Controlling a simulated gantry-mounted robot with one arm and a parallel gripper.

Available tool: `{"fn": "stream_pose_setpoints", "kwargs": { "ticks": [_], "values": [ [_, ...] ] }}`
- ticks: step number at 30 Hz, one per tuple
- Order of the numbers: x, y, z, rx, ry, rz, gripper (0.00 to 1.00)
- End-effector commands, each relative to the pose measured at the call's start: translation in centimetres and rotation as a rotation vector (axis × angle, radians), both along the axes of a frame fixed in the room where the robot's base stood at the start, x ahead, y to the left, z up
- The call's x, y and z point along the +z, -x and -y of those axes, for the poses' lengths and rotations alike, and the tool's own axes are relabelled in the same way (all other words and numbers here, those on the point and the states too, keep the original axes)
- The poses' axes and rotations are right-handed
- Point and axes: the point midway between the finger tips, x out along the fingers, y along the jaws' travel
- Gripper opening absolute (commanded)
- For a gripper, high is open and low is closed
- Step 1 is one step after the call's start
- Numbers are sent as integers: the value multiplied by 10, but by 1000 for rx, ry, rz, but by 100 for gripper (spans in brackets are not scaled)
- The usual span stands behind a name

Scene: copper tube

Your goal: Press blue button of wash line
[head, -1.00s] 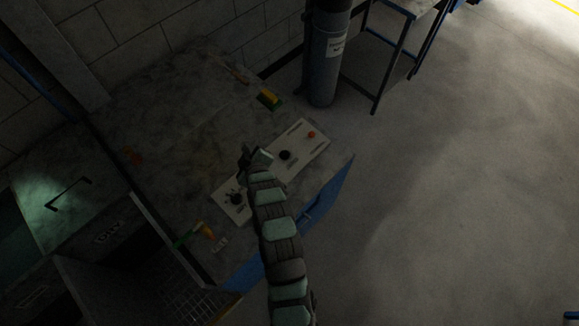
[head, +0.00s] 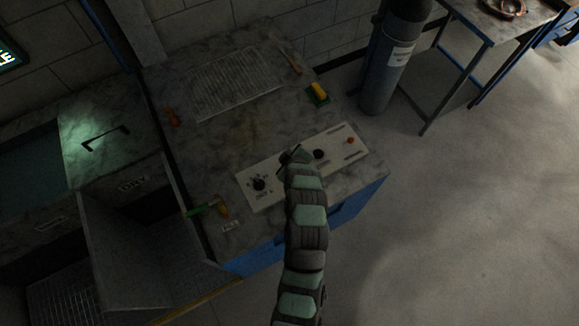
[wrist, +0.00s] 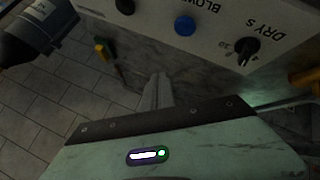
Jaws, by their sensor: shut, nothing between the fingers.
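The blue button (wrist: 185,25) is round and sits on a pale control panel (wrist: 215,15) in the wrist view, between a black dial (wrist: 247,47) marked DRY and a black knob (wrist: 125,5). In the head view the panel (head: 345,136) lies on the grey bench top. There my gripper (head: 293,154) covers the stretch between the dial (head: 258,184) and the black knob (head: 319,154), and I cannot see the button. My gripper is shut and empty. In the wrist view its slim grey tip (wrist: 158,92) appears apart from the button; contact cannot be judged.
An orange-red button (head: 350,140) is at the panel's right end. A yellow-green sponge (head: 318,93) lies behind the panel and a green-orange tool (head: 208,207) to its left. A dark cylinder (head: 388,65) stands at the back right. Open floor lies to the right.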

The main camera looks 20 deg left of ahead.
Motion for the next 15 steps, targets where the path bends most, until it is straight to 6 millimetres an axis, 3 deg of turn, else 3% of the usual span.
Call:
{"fn": "stream_pose_setpoints", "kwargs": {
  "ticks": [15],
  "values": [
    [-72,0,0,0,1,1,0]
  ]
}}
